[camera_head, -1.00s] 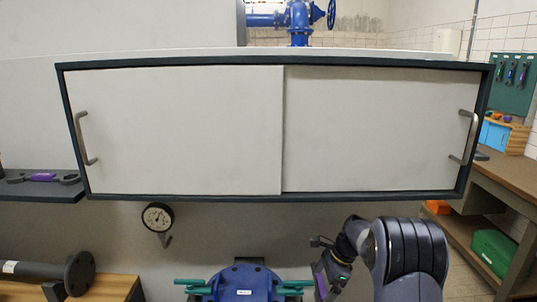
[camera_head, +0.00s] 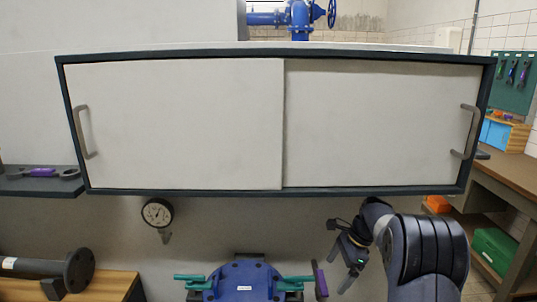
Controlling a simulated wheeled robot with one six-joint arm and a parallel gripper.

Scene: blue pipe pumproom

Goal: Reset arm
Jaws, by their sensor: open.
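My gripper (camera_head: 340,268) is at the lower middle-right of the head view, at the end of my dark arm. It points down and left, its fingers apart, with nothing seen between them. It hangs below the right part of a closed cabinet with two white sliding doors (camera_head: 175,125). A purple-and-grey upright piece (camera_head: 319,281) stands just left of my gripper, apart from it, by the right end of a blue flanged fitting (camera_head: 240,281) with teal bars.
A round gauge (camera_head: 157,212) hangs on the wall below the cabinet. A dark flanged pipe (camera_head: 78,270) lies on a wooden bench at lower left. A shelf with a purple-marked wrench (camera_head: 42,172) is at left. A workbench (camera_head: 510,180) with a green box (camera_head: 495,250) stands at right.

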